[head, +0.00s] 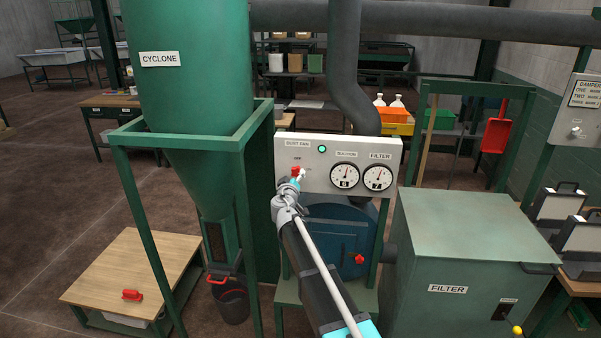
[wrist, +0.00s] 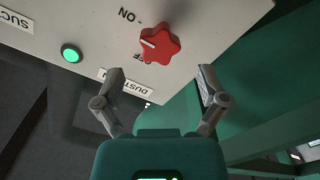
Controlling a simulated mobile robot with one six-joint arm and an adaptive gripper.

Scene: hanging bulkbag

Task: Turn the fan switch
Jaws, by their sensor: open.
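The fan switch is a red star-shaped knob (head: 296,170) on a pale panel (head: 265,136) labelled DUST FAN. In the wrist view the knob (wrist: 161,43) shows upside down, with a white mark on its left side, near the ON and OFF lettering. I cannot tell exactly which label the mark lines up with. My gripper (head: 297,178) is at the panel, just in front of the knob and partly covering it. In the wrist view my gripper (wrist: 160,74) has its fingers spread, with the knob beyond and between the tips, apparently untouched.
A green lamp (head: 322,149) glows on the panel, beside the suction gauge (head: 344,175) and filter gauge (head: 378,177). The green cyclone (head: 188,80) and its frame stand close on the left. The filter box (head: 470,245) stands at the right.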

